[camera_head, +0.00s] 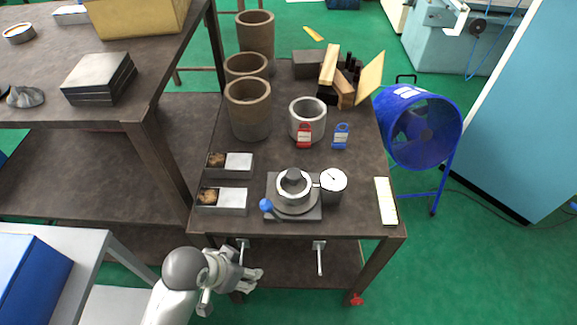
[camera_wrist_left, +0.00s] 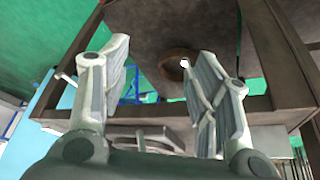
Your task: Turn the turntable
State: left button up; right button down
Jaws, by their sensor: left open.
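The turntable (camera_head: 295,207) is a round metal chuck on a square grey base plate near the front of the dark table. A lever with a blue ball knob (camera_head: 266,206) sticks out at its front left. I cannot make out the turntable surely in that view. My right gripper is not in view.
Two small trays (camera_head: 238,162) (camera_head: 233,201) lie left of the turntable. A pale bar (camera_head: 385,201) lies at right. Metal handles (camera_head: 320,258) hang below the front edge.

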pick_arm(q)
jog(key=w+d+r+m+g+h, duration=0.1)
jog(key=w+d+r+m, duration=0.25)
jog(key=d+m, duration=0.35)
jog(key=w+d+r+m+g+h, duration=0.1)
jog(key=w+d+r+m, duration=0.25)
jog(key=d+m, duration=0.3)
jog(key=w+d+r+m+g+h, duration=0.1)
jog(key=w+d+r+m, duration=0.1)
jog(key=d+r+m, duration=0.35)
jog(key=m+y, duration=0.6)
jog(key=m, duration=0.8)
send_near(294, 173)
jog(key=shift+g, duration=0.3)
jog(key=f, duration=0.3)
jog(key=f+p, duration=0.1)
jog(key=f, duration=0.2)
jog(key=f+p, duration=0.1)
jog(key=f, duration=0.2)
jog(key=shift+w+a+f, duration=0.1)
jog(key=shift+w+f, duration=0.05)
jog(key=shift+w, duration=0.1)
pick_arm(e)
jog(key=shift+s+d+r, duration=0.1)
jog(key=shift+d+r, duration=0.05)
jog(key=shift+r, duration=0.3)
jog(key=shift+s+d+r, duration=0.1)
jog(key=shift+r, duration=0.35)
